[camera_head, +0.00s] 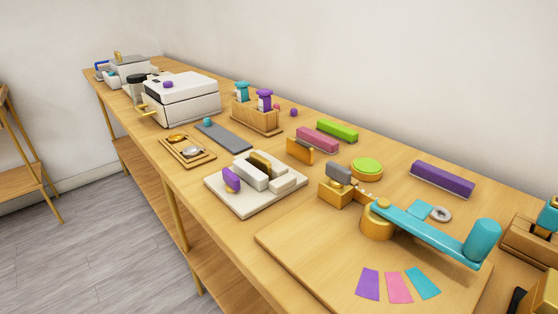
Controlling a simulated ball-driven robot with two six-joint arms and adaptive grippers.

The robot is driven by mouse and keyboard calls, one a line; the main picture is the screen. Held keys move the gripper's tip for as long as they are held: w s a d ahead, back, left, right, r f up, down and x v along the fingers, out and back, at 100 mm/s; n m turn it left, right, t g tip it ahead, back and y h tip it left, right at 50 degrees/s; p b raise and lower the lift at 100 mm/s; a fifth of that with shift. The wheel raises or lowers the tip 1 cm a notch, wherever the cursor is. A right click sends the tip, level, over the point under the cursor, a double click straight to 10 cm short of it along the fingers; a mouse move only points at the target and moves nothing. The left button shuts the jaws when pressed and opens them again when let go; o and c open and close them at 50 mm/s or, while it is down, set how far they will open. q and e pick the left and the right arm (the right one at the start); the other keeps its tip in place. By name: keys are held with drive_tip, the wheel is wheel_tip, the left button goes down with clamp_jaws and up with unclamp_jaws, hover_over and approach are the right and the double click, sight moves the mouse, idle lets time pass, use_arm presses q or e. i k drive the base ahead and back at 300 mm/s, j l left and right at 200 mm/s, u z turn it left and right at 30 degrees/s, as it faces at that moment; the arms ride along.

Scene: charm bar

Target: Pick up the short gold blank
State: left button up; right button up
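No single thing is clearly the short gold blank. A round gold piece (177,138) lies on a small wooden tray (170,150) at left centre, beside a round silver piece (192,151). A dark gold-brown bar (260,162) stands between white blocks (250,175) on a white board (242,211) near the middle. It is partly hidden by the front block. Neither of my grippers shows in the head view.
A teal lever press (425,230) stands on a wooden board (310,250) at the front right. A white machine (183,100) stands farther back. Purple (442,179), pink (317,139) and green (337,130) bars lie along the wall side. The floor at left is clear.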

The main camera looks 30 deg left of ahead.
sight(259, 162)
drive_tip(key=i+j+z, duration=0.15)
drive_tip(key=j+z, duration=0.2)
drive_tip(key=j, duration=0.85)
drive_tip(key=j+z, duration=0.35)
drive_tip(key=j, duration=0.9)
